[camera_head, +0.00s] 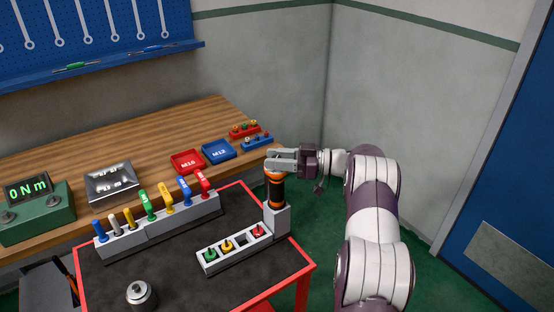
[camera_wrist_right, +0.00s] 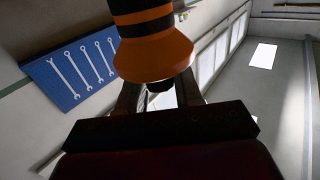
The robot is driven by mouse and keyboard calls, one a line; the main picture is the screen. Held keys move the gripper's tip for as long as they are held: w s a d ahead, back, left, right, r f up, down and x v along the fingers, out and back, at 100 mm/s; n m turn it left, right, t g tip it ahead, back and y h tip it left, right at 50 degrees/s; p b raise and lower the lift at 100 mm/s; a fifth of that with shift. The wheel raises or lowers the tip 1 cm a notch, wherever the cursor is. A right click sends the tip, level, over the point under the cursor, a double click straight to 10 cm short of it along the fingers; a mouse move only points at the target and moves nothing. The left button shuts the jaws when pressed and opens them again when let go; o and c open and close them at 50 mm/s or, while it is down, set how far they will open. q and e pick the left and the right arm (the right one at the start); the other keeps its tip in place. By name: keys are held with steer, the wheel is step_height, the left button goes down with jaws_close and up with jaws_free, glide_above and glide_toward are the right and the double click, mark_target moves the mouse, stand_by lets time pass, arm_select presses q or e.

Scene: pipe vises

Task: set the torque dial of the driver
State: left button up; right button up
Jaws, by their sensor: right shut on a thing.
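The driver (camera_head: 276,190) is dark with orange bands and stands upright in a grey holder (camera_head: 276,219) at the right end of the red-edged cart. My right gripper (camera_head: 277,162) is shut on the top of the driver, its fingers coming in from the right. In the right wrist view the driver (camera_wrist_right: 150,38) fills the top middle, with its wide orange end between the fingers. The torque dial's marks cannot be read in either view. My left gripper is not in view.
A grey tray (camera_head: 213,266) with green, yellow and red pieces sits before the holder. A rack (camera_head: 150,233) of coloured handles stands behind it. A metal part (camera_head: 139,294) is at the front. The wooden bench holds a green "0 Nm" display box (camera_head: 37,222) and red and blue trays.

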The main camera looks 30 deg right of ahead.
stand_by(0.3)
steer(key=o, duration=0.9)
steer(key=shift+o, duration=0.2)
steer(key=shift+s+d, duration=0.2)
steer(key=shift+d, duration=0.1)
steer(key=b+v, duration=0.2)
steer(key=v, duration=0.9)
steer(key=shift+s+d+b, duration=0.25)
steer(key=shift+d+b, duration=0.1)
steer(key=shift+r, duration=0.1)
